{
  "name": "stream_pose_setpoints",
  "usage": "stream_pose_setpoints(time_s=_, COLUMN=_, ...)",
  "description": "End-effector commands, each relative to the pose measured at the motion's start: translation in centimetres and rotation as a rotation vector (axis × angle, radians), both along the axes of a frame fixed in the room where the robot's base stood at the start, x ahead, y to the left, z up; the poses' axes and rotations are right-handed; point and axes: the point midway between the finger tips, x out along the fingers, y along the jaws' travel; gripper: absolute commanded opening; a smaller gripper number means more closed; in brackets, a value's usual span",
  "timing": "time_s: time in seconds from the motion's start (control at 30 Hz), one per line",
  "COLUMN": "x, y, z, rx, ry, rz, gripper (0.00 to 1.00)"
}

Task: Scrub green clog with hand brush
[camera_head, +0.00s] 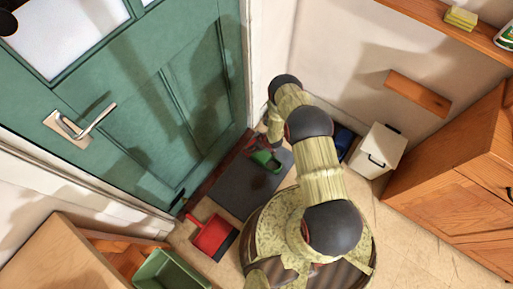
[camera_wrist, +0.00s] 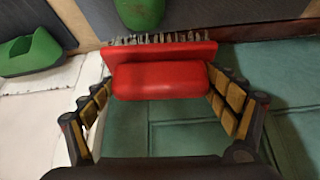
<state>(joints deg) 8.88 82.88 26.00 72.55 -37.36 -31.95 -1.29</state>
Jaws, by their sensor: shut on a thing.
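A red hand brush (camera_wrist: 160,80) is held between the fingers of my gripper (camera_wrist: 162,100), its pale bristles pointing to the top of the wrist view. One green clog (camera_wrist: 140,12) is at the top edge of that view, just beyond the bristles and partly cut off. Another green clog (camera_wrist: 30,55) is at the left. In the head view a green clog (camera_head: 267,161) is on the dark mat (camera_head: 232,186) by the door, close to my gripper (camera_head: 262,148). I cannot tell whether the bristles touch the clog.
The green door (camera_head: 150,100) stands close behind the mat. A red dustpan (camera_head: 211,236) is on the floor at its front left. A white bin (camera_head: 378,150) and a blue object (camera_head: 343,138) stand right of my arm. A wooden cabinet (camera_head: 460,180) is at right, a green bin (camera_head: 168,272) at lower left.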

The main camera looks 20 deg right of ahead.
Motion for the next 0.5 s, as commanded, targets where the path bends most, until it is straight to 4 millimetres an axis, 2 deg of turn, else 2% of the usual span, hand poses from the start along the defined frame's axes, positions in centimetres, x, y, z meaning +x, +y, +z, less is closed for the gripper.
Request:
stream_pose_setpoints(time_s=0.27, x=0.0, y=0.0, z=-1.6, rx=0.001, ry=0.000, rz=-0.002, gripper=0.60)
stream_pose_setpoints(time_s=0.5, x=-0.1, y=0.0, z=-4.1, rx=0.002, ry=0.000, rz=-0.001, gripper=0.60)
